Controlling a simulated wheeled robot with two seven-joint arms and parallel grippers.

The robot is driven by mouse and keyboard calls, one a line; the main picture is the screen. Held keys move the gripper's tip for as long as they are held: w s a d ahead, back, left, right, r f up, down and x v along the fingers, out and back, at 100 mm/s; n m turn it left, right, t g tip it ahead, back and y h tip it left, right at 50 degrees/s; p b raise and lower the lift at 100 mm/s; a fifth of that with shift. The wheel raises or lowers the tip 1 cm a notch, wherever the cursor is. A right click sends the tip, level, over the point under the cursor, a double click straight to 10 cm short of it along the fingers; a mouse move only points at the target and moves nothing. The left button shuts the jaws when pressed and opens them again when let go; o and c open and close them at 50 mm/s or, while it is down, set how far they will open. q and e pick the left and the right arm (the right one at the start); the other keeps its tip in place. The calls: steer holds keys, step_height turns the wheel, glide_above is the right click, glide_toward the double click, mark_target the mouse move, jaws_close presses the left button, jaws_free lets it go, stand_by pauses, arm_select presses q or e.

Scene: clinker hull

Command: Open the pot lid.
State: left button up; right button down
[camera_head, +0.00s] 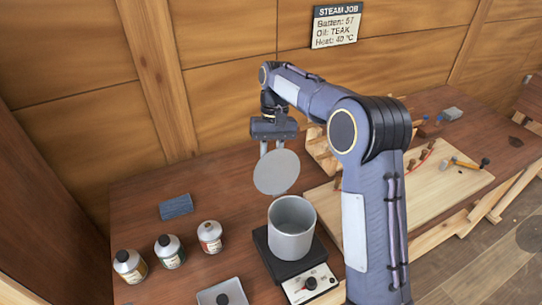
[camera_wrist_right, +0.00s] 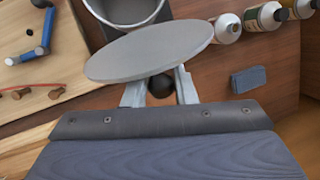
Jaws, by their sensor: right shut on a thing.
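The pot (camera_head: 291,230) is a grey metal cylinder standing upright and uncovered on a black hot plate (camera_head: 262,243). The round grey lid (camera_head: 276,173) is in the air above and slightly left of the pot, tilted steeply with its flat face toward the head camera. My right gripper (camera_head: 276,147) is shut on the lid's dark round knob (camera_wrist_right: 161,86), seen between the two fingers in the wrist view. There the lid (camera_wrist_right: 150,50) partly covers the pot (camera_wrist_right: 125,12). My left gripper is not in view.
Three bottles (camera_head: 169,251) and a blue-grey block (camera_head: 176,207) stand left of the pot. A grey tray (camera_head: 222,292) is at the front. A wooden board (camera_head: 430,190) with tools lies right, partly behind my right arm. A wall sign (camera_head: 337,24) hangs behind.

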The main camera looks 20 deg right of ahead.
steer(key=c, duration=1.2)
jaws_free()
steer(key=shift+s+f, duration=0.1)
steer(key=shift+c, duration=0.2)
steer(key=v, duration=0.7)
steer(key=shift+r, duration=0.35)
